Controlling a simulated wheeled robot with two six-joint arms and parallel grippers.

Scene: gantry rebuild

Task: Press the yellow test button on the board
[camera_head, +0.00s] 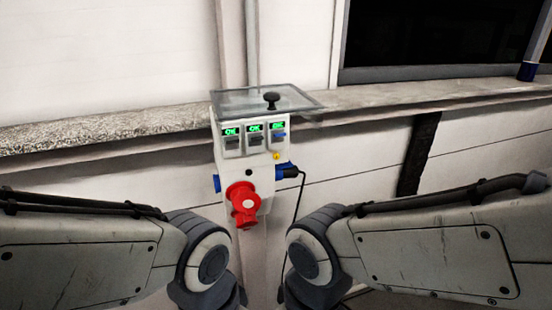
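The board (233,161) is a pale upright box at the middle of the head view, under a raised clear cover (240,99) with a black knob (271,99). Its front has several switches, each under a green "OK" label (254,128). The yellow test button (276,155) is a small round spot below the right switch and is unobstructed. My left and right arms come in from the two sides, below and in front of the board. Both grippers are out of view, below the picture's lower edge or hidden by the arms.
A large red socket (243,203) juts from the board's lower front. A blue plug (285,171) with a hanging black cable (298,215) sits at its right side. A stone ledge (110,128) runs along the wall behind. The space directly before the button looks clear.

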